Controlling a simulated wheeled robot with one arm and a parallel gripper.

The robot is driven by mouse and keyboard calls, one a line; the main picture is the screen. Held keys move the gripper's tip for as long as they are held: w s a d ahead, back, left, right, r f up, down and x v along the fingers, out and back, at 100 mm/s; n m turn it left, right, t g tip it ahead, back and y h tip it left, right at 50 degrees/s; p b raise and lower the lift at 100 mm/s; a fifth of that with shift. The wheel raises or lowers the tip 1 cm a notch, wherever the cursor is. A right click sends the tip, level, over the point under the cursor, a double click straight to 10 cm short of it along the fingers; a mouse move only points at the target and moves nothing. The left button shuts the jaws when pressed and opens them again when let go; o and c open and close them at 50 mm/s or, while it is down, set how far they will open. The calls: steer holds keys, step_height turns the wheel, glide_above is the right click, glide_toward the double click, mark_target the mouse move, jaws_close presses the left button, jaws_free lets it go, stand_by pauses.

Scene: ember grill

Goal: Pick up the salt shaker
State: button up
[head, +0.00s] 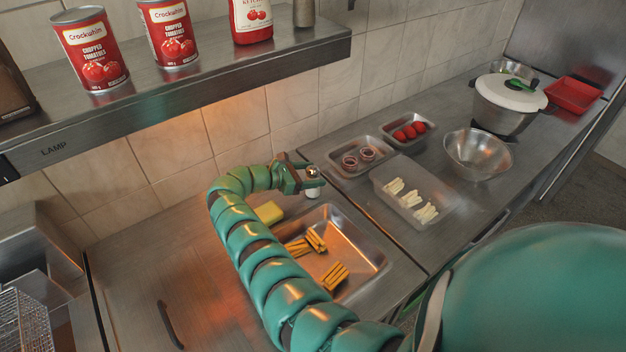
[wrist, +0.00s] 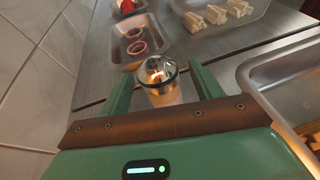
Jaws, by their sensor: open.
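The salt shaker (wrist: 160,82) has a shiny metal top and a pale, see-through body. In the wrist view it stands upright between the two fingers of my gripper (wrist: 158,92), with a gap seen on each side. My gripper is open around it. In the head view my gripper (head: 310,178) is at the shaker (head: 313,190), by the back left corner of the counter section with food trays. Part of the shaker is hidden by the gripper there.
A metal tray with fries (head: 372,262) lies just right of my arm, with a yellow sponge-like block (head: 268,212) beside it. Trays of onion rings (head: 345,166), tomatoes (head: 427,128) and pale sticks (head: 440,192) stand beyond. A lamp shelf (head: 200,92) with cans hangs above; the tiled wall is close behind.

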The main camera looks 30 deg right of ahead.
steer(key=shift+d+f, duration=0.1)
steer(key=shift+d, duration=0.3)
steer(key=c, duration=1.1)
